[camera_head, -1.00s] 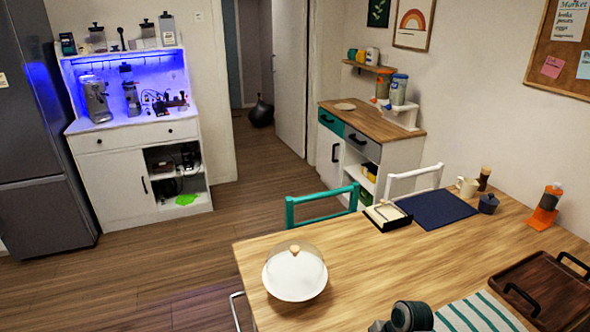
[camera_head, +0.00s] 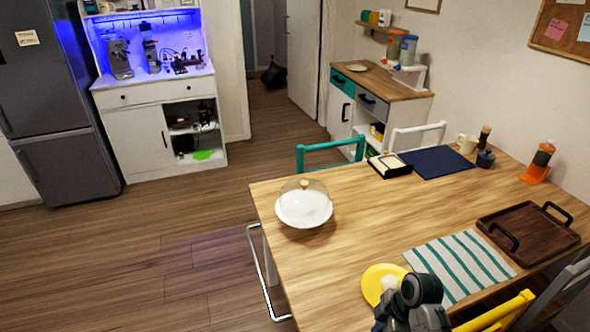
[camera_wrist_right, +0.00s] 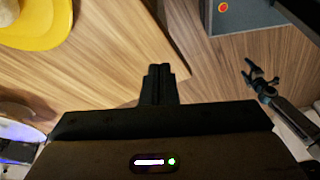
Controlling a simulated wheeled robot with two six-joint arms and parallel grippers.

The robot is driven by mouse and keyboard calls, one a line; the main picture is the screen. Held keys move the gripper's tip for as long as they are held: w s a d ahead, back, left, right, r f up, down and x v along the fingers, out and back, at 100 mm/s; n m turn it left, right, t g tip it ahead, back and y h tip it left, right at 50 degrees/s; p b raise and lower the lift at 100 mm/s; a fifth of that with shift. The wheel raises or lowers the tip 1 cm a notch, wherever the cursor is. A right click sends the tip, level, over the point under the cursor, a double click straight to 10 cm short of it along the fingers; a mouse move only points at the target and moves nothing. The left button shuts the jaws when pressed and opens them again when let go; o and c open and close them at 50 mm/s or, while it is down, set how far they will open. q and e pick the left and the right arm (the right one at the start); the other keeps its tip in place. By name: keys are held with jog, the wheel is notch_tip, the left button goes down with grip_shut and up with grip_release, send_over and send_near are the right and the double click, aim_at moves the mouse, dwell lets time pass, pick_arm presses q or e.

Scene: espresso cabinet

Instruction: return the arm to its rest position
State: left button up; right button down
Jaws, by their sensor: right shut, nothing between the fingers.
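My right arm (camera_head: 410,298) shows at the bottom of the head view, beside the yellow plate and over the table's near edge. Its fingertips are not clear there. What looks like my left gripper (camera_wrist_right: 262,78) shows small and dark at the right of that view. The left arm is not in the head view.
The table (camera_head: 345,215) holds a domed white dish (camera_head: 303,208), a striped cloth (camera_head: 460,265), a dark wooden tray (camera_head: 528,236) and a yellow plate (camera_head: 377,277). A yellow chair (camera_head: 500,312) stands at the near edge. The floor at left is clear.

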jog(key=s+d+r+m+t+h, duration=0.2)
jog(key=s+d+r+m, duration=0.1)
jog(key=s+m, duration=0.6)
jog(key=s+d+r+m+t+h, duration=0.1)
jog(key=s+d+r+m+h, duration=0.15)
jog(key=s+m, duration=0.6)
jog(key=s+d+f+n+g+b, duration=0.1)
jog(key=d+f+b, duration=0.1)
jog(key=f, duration=1.4)
jog(key=s+d+f+n+b, duration=0.1)
jog(key=f+b, duration=0.1)
jog(key=f, duration=1.4)
pick_arm(q)
notch_tip(320, 180, down, 8)
jog(key=b, duration=0.4)
jog(key=shift+s, duration=0.3)
pick_arm(e)
jog(key=s+d+f, duration=0.1)
jog(key=s+f, duration=0.8)
jog(key=f, duration=0.3)
jog(key=s+f+g, duration=0.1)
jog(key=s+f, duration=0.9)
jog(key=f, duration=0.3)
jog(key=shift+d, duration=0.35)
pick_arm(q)
jog(key=shift+f, duration=0.1)
pick_arm(e)
jog(key=shift+m, duration=0.25)
